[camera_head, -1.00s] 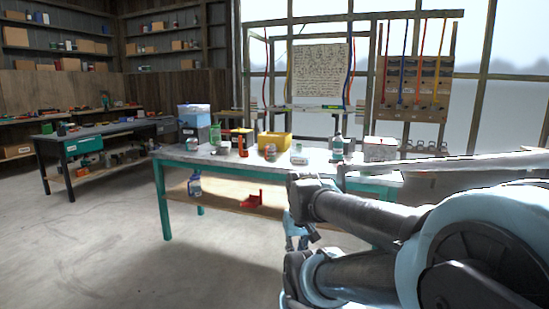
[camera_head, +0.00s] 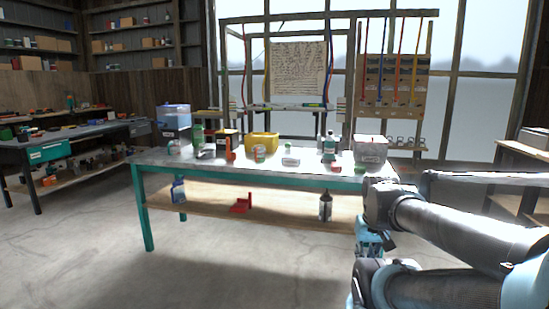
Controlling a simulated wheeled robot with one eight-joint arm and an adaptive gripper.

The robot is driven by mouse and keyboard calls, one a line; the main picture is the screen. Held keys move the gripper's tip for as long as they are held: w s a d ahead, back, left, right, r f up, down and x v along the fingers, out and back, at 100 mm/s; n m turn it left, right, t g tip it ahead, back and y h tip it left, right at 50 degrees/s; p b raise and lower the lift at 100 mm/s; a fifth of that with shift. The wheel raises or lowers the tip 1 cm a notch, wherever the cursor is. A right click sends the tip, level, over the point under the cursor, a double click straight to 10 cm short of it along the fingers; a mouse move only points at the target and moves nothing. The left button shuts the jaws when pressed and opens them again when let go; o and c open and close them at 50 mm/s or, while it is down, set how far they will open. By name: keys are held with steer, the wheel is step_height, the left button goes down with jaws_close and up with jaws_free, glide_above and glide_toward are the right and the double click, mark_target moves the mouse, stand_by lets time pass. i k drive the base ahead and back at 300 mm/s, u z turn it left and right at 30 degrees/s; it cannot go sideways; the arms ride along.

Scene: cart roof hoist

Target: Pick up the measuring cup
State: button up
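I cannot pick out the measuring cup for sure. A small grey metallic vessel (camera_head: 206,151) stands near the left end of the workbench (camera_head: 225,163) and is too small to identify. My arm is folded at the lower right, in front of the bench's right end. I cannot make out my gripper's fingers on it, and nothing held shows.
On the bench are a yellow bin (camera_head: 262,141), an orange item (camera_head: 231,149), a striped can (camera_head: 259,154), a teal-white bottle (camera_head: 329,148) and a grey box (camera_head: 370,151). A dark bottle (camera_head: 325,205) stands on the lower shelf (camera_head: 285,206). Floor in front is clear.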

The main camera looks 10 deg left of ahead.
mark_target(260, 150)
steer(key=z, duration=0.05)
steer(key=i, duration=1)
steer(key=u, duration=0.05)
